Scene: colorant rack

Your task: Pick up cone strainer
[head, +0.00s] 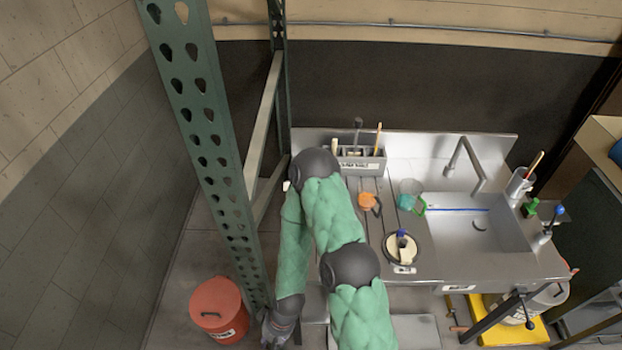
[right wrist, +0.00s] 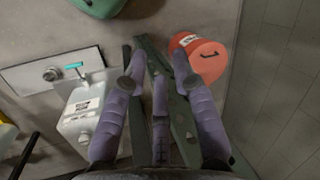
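I cannot pick out the cone strainer for certain. Small items on the sink counter are an orange piece (head: 368,202), a clear teal-green cup-like piece (head: 410,190) and a round dark-rimmed dish (head: 418,255) holding something pale with a blue top. My right arm bends across the counter's left side. My right gripper (head: 275,330) hangs low by the foot of the green post, well away from these items. In the right wrist view its fingers (right wrist: 156,72) are spread apart, with no held object visible. My left gripper is not in view.
A red lidded bucket (head: 218,312) stands left of the green perforated post (head: 215,130). A grey caddy (head: 360,163) and a steel sink (head: 475,225) sit on the counter (head: 500,268). A white labelled jug (right wrist: 82,118) shows in the right wrist view.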

